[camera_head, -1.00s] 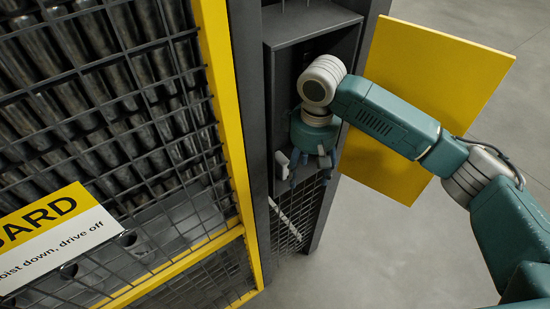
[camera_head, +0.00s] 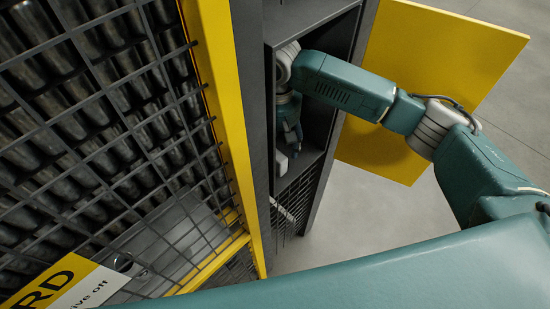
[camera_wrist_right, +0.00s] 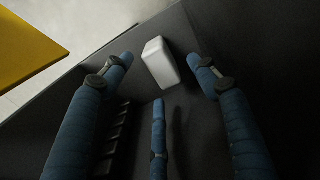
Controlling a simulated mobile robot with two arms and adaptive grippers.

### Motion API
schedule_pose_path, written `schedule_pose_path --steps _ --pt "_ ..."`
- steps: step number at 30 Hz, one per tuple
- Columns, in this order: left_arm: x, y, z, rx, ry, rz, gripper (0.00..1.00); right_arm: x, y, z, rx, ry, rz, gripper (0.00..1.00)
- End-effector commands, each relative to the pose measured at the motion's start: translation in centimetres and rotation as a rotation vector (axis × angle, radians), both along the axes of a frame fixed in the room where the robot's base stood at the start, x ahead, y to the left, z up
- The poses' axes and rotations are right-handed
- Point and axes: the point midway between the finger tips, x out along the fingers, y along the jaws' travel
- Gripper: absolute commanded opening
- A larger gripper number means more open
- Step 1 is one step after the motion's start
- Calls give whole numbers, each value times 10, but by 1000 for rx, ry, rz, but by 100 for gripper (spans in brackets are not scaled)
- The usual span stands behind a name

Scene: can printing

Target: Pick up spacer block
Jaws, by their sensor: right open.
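The spacer block appears to be the small white block (camera_wrist_right: 158,64) in the right wrist view. It rests on the dark cabinet shelf (camera_wrist_right: 185,130), close to the shelf edge. In the head view a small white piece (camera_head: 281,163), likely the same block, shows just below my gripper. My right gripper (camera_head: 291,138) is inside the open cabinet. In the wrist view its blue fingers (camera_wrist_right: 160,78) are spread, with the block between and just beyond the tips. Nothing is held. Whether any finger touches the block cannot be told. My left gripper is out of view.
The cabinet's yellow door (camera_head: 440,70) stands open at the right. Dark cabinet walls (camera_head: 335,150) closely surround the gripper. A yellow-framed mesh guard (camera_head: 220,90) with dark cylinders behind it fills the left. A slotted dark strip (camera_wrist_right: 115,135) lies beside the fingers. Grey floor is clear at right.

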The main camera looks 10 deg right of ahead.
Motion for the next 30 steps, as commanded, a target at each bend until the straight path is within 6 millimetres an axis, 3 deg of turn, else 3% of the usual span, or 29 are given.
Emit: schedule_pose_path --steps 9,18,19,26,30 --pt "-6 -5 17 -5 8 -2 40 -3 -4 -42 -2 1 1 59" --pt "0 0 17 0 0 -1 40 -3 -4 -50 -1 -1 2 59" --pt "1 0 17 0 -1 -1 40 -3 -4 -50 -1 -1 2 57" --pt "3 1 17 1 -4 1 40 -3 -4 -50 -1 -1 2 12" --pt "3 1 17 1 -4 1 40 -3 -4 -50 0 -1 2 10"
